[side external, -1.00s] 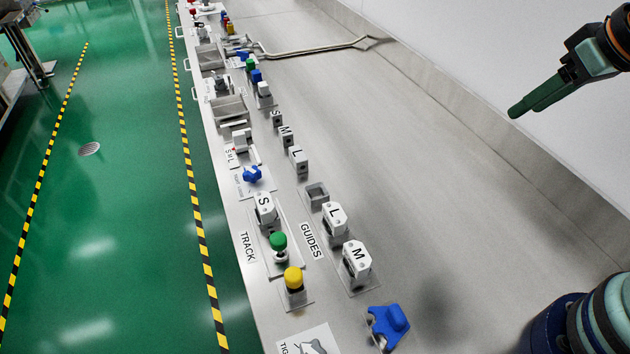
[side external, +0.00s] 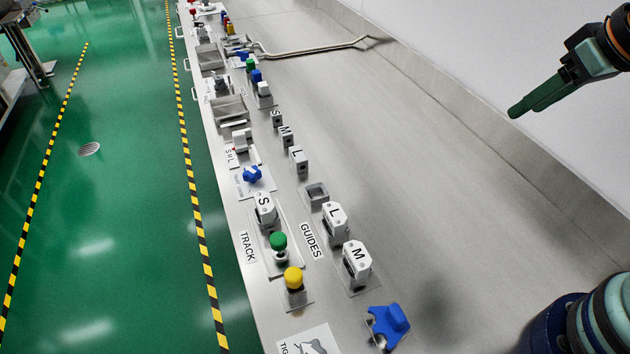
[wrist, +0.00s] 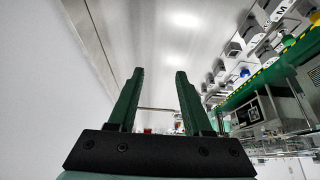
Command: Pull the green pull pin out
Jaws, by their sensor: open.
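The green pull pin (side external: 278,241) stands upright on a small plate on the bench, near the TRACK label, just behind the yellow knob. A green knob, probably the same pin, shows at the right edge of the wrist view (wrist: 289,40). My gripper (side external: 516,111) is raised at the upper right of the side view, far from the pin and near the wall. In the wrist view my gripper (wrist: 158,75) has its two green fingers apart, with nothing between them.
A yellow knob (side external: 293,279) stands in front of the pin. The white S block (side external: 264,208) is just behind it; L (side external: 335,221) and M (side external: 357,260) blocks stand to its right. A blue part (side external: 388,324) lies near the front. The bench's right side (side external: 440,180) is clear.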

